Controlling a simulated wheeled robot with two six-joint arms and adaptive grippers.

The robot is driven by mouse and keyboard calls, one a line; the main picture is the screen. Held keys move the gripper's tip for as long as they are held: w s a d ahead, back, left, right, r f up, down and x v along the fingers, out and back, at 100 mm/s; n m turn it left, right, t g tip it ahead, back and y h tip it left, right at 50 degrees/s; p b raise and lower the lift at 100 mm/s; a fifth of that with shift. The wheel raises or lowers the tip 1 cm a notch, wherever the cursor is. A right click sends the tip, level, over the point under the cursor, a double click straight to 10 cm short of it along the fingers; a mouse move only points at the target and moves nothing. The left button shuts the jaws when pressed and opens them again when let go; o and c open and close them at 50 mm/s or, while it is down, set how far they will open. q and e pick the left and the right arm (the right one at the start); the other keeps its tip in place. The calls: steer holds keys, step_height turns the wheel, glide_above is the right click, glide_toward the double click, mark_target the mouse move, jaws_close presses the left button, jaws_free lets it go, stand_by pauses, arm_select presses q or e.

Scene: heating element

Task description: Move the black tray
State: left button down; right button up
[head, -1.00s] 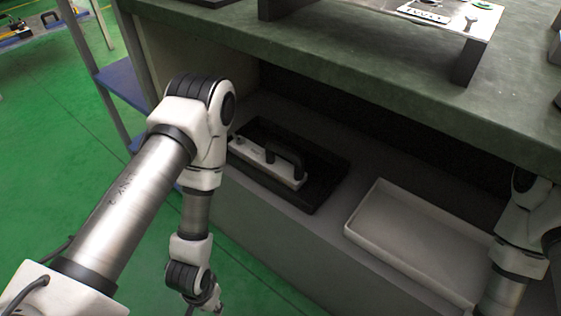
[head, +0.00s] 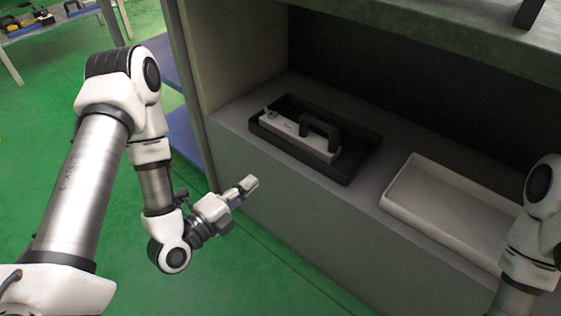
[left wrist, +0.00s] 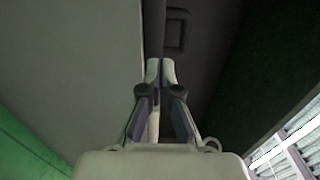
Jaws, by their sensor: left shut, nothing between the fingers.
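The black tray (head: 345,174) lies on the grey shelf inside the cabinet, at the centre of the head view. A white block with a black arched handle (head: 300,143) sits in it. My left gripper (head: 252,183) is shut and empty, in front of the cabinet's front face, left of and nearer than the tray and apart from it. In the left wrist view its fingers (left wrist: 160,68) are together, with a dark handle-like outline (left wrist: 176,32) beyond them. Of my right arm only links show at the right edge; its gripper is hidden.
A white tray (head: 396,205) lies on the same shelf to the right of the black tray, with a gap between them. The cabinet's left wall (head: 232,60) and the green top (head: 420,20) bound the opening. Blue shelves (head: 183,135) stand to the left.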

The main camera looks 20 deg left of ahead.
arm_select(q)
steer(key=b, duration=0.6)
glide_toward(306, 136)
steer(key=shift+w+d, duration=0.15)
steer(key=shift+w, duration=0.2)
steer(key=shift+w+d+r, duration=0.1)
steer(key=shift+w, duration=0.15)
steer(key=shift+r, duration=0.1)
steer(key=shift+w, duration=0.1)
steer(key=shift+w+d+p, duration=0.15)
steer(key=shift+w+p, duration=0.15)
steer(key=shift+p, duration=0.05)
steer(key=p+x, duration=0.1)
steer(key=x, duration=0.3)
steer(key=shift+w+d, duration=0.15)
steer(key=shift+w, duration=0.1)
steer(key=shift+w+d, duration=0.1)
steer(key=shift+w, duration=0.3)
